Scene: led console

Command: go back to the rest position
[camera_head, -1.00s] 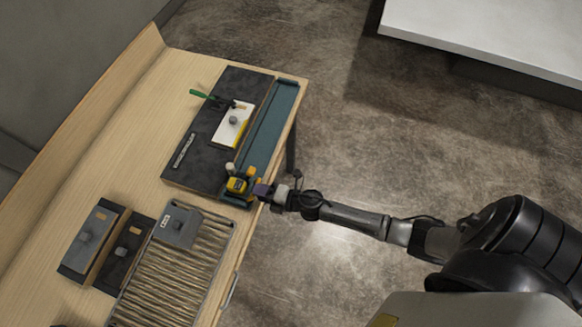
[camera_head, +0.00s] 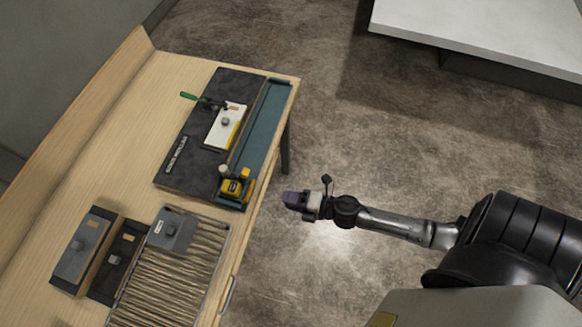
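My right gripper (camera_head: 290,200) is at the end of my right arm, which comes in from the right. It hangs over the floor, just right of the table's edge, and is apart from everything on the table. Nothing shows in it; its fingers are too small and dark to tell whether they are open. My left gripper is not in view. The yellow tool (camera_head: 234,187) sits at the near end of the teal rail (camera_head: 262,128) on the dark board (camera_head: 184,150), left of my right gripper.
The wooden table (camera_head: 120,145) holds a ribbed tray (camera_head: 168,275) and two small boxes, one grey (camera_head: 80,255) and one dark (camera_head: 112,265). A white table (camera_head: 490,35) stands at the upper right. Bare floor lies between.

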